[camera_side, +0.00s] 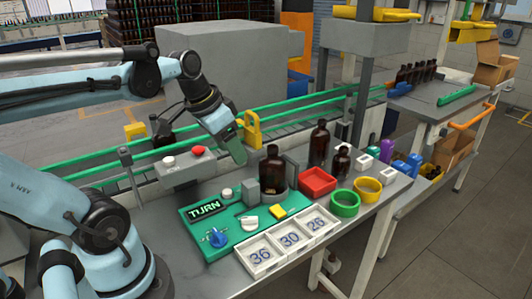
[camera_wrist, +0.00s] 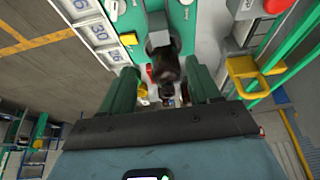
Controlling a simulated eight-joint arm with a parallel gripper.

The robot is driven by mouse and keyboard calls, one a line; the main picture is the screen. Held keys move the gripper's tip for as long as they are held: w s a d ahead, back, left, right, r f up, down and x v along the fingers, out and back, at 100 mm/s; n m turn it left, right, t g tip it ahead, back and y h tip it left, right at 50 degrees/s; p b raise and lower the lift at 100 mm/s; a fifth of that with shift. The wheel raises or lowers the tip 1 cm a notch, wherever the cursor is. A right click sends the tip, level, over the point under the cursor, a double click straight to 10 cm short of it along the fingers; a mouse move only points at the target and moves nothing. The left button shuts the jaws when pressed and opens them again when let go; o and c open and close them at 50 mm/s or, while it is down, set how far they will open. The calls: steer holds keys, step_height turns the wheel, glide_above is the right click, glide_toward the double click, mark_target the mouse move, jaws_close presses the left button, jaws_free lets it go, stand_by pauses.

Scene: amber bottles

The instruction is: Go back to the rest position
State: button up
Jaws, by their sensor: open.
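My gripper (camera_side: 237,150) hangs in the air above the bench, just left of and higher than an amber bottle (camera_side: 273,174). Its green fingers are apart with nothing held, as the wrist view also shows (camera_wrist: 163,78). In the wrist view the dark bottle (camera_wrist: 166,69) appears beyond and between the fingers, next to the grey block (camera_wrist: 160,41). The bottle and fingers look apart.
Two more amber bottles (camera_side: 319,143) stand right of the gripper. A red tray (camera_side: 317,182), green ring (camera_side: 345,204) and yellow ring (camera_side: 368,190) lie nearby. Numbered white trays (camera_side: 290,240) sit at the front edge. A green-railed conveyor (camera_side: 285,126) and a button box (camera_side: 186,171) stand behind.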

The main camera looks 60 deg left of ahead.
steer(key=w+d+f+t, duration=0.1)
steer(key=d+f+t, duration=0.1)
steer(key=d, duration=0.6)
steer(key=shift+w+d+f+t, duration=0.3)
steer(key=shift+w+f, duration=0.05)
steer(key=shift+f, duration=0.5)
